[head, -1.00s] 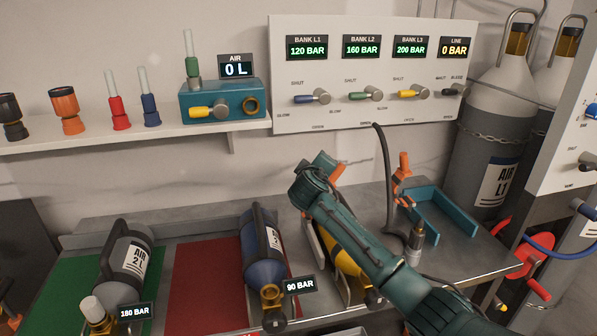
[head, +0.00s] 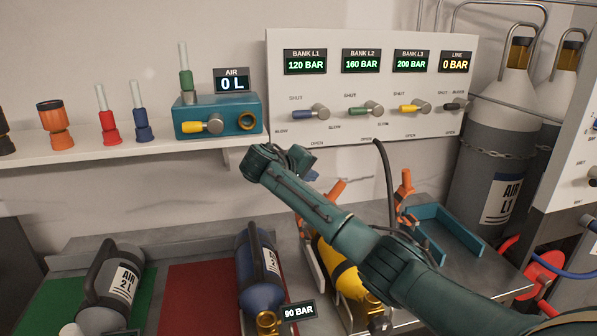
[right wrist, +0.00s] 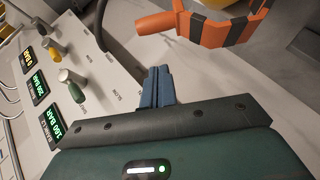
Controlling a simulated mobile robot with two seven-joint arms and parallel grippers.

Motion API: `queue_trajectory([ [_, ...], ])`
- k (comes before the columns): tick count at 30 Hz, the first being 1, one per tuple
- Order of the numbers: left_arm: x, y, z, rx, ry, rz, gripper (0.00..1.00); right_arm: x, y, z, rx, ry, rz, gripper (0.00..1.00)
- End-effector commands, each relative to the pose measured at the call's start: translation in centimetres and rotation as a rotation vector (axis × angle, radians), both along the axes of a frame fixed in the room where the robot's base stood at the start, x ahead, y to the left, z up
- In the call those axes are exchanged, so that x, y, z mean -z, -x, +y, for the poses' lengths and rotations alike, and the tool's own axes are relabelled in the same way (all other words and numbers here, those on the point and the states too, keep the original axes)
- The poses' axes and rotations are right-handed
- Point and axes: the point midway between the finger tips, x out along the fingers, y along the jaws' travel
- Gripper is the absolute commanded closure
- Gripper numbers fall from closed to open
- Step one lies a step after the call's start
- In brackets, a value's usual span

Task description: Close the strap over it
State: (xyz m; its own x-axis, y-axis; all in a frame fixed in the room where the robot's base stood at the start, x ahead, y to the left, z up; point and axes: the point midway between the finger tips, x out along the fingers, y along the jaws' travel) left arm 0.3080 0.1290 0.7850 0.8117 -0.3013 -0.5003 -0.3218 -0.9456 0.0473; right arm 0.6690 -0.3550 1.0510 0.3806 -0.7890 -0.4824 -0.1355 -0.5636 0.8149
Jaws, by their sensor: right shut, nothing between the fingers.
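A yellow cylinder (head: 340,265) lies in a cradle on the bench, partly hidden by my right arm. An orange strap piece (head: 334,192) stands up at its far end. A second orange piece (head: 404,190) stands upright to the right, beside a dark hose. My right gripper (head: 311,176) is above and left of the nearer orange piece, its fingers mostly hidden by my wrist. In the right wrist view its blue fingers (right wrist: 157,88) are shut and empty. An orange strap with black bands (right wrist: 215,25) is beyond them, apart from the fingertips. My left gripper is not in view.
A blue cylinder (head: 258,270) lies on the left, near a red mat (head: 196,290). A grey cylinder (head: 112,277) lies on a green mat. A teal bracket (head: 445,235) sits at right. The valve panel (head: 290,83) is behind my gripper.

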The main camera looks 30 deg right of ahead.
Motion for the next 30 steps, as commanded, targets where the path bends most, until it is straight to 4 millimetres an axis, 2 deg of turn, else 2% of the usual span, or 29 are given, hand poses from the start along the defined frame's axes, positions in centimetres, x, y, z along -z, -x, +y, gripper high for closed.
queue_trajectory([
  [3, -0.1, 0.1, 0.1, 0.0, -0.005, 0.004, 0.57, 1.1, -0.7, -2.0, 0.003, 0.002, 0.003, 1.0],
  [9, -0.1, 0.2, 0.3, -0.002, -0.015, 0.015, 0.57, 2.6, 0.5, -3.8, -0.001, 0.002, 0.001, 1.0],
  [30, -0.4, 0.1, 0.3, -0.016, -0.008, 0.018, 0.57, 3.2, 0.9, -4.8, -0.001, -0.027, -0.005, 1.0],
])
